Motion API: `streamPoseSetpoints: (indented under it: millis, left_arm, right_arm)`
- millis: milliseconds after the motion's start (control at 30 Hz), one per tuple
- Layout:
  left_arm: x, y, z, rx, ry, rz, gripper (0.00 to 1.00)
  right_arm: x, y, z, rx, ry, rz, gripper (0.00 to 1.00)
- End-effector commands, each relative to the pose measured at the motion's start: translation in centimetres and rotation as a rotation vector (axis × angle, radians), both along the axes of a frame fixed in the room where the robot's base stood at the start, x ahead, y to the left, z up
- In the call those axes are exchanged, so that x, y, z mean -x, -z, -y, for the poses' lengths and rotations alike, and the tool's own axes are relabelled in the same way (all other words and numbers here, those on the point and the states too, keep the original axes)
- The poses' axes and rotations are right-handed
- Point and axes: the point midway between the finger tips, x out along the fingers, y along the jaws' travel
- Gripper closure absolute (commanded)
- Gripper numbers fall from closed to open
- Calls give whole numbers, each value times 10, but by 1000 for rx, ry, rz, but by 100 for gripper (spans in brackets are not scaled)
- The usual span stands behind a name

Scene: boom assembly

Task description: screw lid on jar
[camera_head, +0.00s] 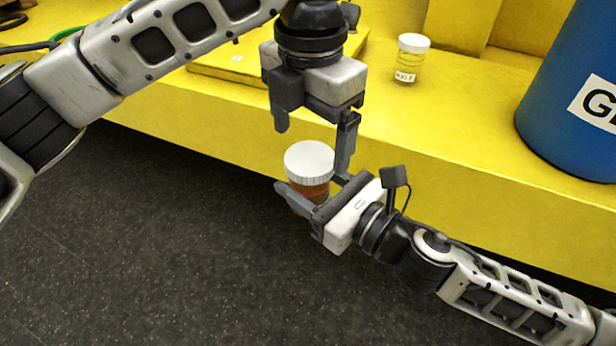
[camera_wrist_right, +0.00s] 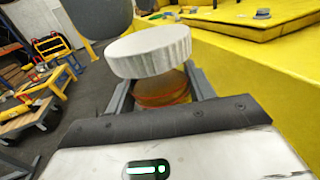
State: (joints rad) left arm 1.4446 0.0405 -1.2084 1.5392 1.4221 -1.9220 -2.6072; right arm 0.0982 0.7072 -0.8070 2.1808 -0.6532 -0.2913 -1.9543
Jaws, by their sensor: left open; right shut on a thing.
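A jar with amber contents (camera_head: 312,192) is held upright between the fingers of my right gripper (camera_head: 309,186), off the yellow ledge's front edge. A white ribbed lid (camera_head: 309,158) is on top of the jar. In the right wrist view the lid (camera_wrist_right: 150,52) covers the top of the jar (camera_wrist_right: 162,88); I cannot tell how tightly it sits. My left gripper (camera_head: 313,148) is open above, pointing down, with one finger to each side of the lid and apart from each other. Its right finger reaches down beside the lid; contact cannot be told.
A second white-lidded jar (camera_head: 410,58) with a label stands on the yellow ledge (camera_head: 455,120). A blue barrel (camera_head: 560,100) stands at the right. Dark floor (camera_head: 160,260) lies open below. Yellow carts (camera_wrist_right: 50,85) show in the right wrist view.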

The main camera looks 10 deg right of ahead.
Motion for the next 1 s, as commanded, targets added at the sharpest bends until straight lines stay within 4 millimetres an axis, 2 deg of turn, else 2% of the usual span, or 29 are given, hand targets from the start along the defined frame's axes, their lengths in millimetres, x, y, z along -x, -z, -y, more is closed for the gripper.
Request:
streamPoseSetpoints:
  millis: [33, 200, 400, 633, 1000]
  left_arm:
    - [0, -13, 1, 3, 0, 4, 14]
    - [0, -50, 1, 2, 0, 4, 14]
    - [0, -80, 0, 0, 0, 4, 14]
    - [0, -90, 0, 1, 1, -1, 14]
    - [-2, -84, 2, 33, -33, -14, 14]
  right_arm:
    - [0, -1, 0, -1, 0, 2, 100]
    - [0, -1, 0, -1, 0, 2, 100]
    - [0, -1, 0, -1, 0, 2, 100]
    - [0, -1, 0, -1, 0, 2, 100]
    - [0, -1, 0, -1, 0, 2, 100]
